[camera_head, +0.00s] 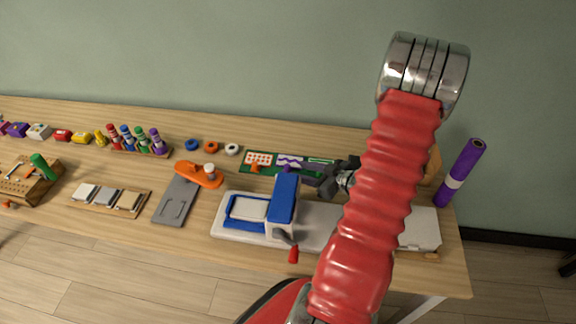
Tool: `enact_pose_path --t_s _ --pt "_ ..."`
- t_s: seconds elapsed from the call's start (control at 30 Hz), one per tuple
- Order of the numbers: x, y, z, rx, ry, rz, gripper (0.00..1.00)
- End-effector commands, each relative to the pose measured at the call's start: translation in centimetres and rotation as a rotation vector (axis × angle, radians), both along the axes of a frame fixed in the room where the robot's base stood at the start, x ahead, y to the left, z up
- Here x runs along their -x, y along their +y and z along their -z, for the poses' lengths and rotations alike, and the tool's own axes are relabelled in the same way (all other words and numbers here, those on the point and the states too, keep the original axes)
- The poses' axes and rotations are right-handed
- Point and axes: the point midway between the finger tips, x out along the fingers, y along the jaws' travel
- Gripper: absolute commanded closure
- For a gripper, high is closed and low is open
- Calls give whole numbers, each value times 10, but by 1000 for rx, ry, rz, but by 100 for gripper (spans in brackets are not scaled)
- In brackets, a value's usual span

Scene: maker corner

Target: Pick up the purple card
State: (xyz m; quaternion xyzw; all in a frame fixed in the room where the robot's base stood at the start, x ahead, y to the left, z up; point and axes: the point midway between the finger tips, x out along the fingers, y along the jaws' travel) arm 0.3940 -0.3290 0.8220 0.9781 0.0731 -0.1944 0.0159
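The card with a purple zigzag pattern on white (290,161) lies on a dark green board (245,168) near the back of the table. A card with orange marks (258,158) lies to its left on the same board. My gripper (318,178) is dark grey and low over the right part of the board, just right of and in front of the purple card. It hides part of the board. The view is too small to show whether its fingers are apart or whether they touch the card.
A blue and white machine (246,213) with a raised blue part (283,197) stands in front of the board. A grey and orange tool (177,200) lies to its left. Rings (211,147) lie left of the board. A purple roll (461,172) stands at the right end.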

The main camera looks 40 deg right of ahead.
Motion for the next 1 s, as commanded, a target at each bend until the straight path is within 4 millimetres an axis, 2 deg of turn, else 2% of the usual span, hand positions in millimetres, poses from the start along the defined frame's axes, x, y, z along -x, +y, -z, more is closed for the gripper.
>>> enact_pose_path --t_s 0.43,1.0 --pt "-43 5 19 1 1 -4 61" --pt "-46 5 20 0 0 -1 61"
